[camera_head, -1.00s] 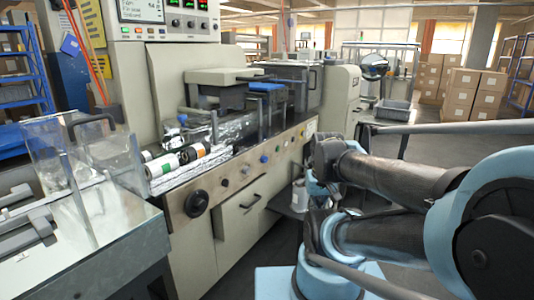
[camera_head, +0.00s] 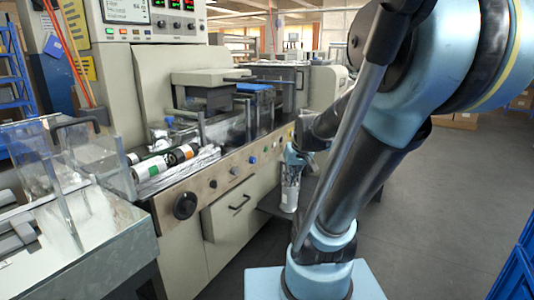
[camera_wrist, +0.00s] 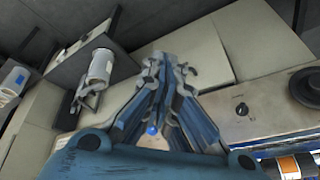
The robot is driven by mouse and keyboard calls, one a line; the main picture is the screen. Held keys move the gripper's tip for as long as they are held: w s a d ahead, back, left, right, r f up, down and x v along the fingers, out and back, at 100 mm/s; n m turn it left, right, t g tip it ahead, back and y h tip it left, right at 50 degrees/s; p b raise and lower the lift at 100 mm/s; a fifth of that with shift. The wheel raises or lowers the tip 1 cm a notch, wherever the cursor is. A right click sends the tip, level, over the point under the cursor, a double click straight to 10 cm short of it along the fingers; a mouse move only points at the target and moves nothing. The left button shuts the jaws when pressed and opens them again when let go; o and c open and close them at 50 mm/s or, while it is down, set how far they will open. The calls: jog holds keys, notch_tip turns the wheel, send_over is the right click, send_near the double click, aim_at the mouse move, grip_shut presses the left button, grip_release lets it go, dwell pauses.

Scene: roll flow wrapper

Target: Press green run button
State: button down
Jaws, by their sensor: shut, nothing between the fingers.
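The machine's control strip (camera_head: 222,178) runs along its front edge in the head view, with a black knob and several small buttons. A blue button (camera_head: 252,160) is clear on it, but I cannot pick out a green run button. The strip (camera_wrist: 240,107) also shows at the right of the wrist view. My gripper (camera_wrist: 163,60) is shut and empty in the wrist view, its fingertips in front of the pale cabinet panels. A blue button (camera_wrist: 152,130) shows between the finger bases. In the head view my arm crosses in front of the far end of the strip.
A white cylinder (camera_head: 290,190) stands beside the cabinet, close to my arm. The cabinet handle (camera_head: 240,202) sticks out below the strip. Film rolls (camera_head: 183,154) lie behind the strip. The floor at right is clear, with a blue rack (camera_head: 515,270) at the edge.

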aim_at(266, 149)
jog(key=w+d+n+t+y, duration=0.1)
jog(key=w+n+t+y, duration=0.15)
jog(key=w, duration=2.05)
jog(key=w+d+f+t, duration=0.1)
jog(key=w+d+f, duration=0.1)
jog(key=w+f, duration=0.2)
jog(key=w+d+f+t, duration=0.2)
jog(key=w+d+f, duration=0.1)
jog(key=w, duration=0.8)
jog(key=shift+w+d+f, duration=0.2)
jog(key=shift+d+f, duration=0.15)
jog(key=shift+f, duration=0.3)
jog(key=shift+t, duration=0.25)
jog(key=w+a, duration=0.5)
jog(key=a, duration=0.2)
jog(key=shift+w+a, duration=0.2)
jog(key=shift+w+a+r, duration=0.1)
jog(key=shift+w+a, duration=0.05)
jog(key=shift+a, duration=0.05)
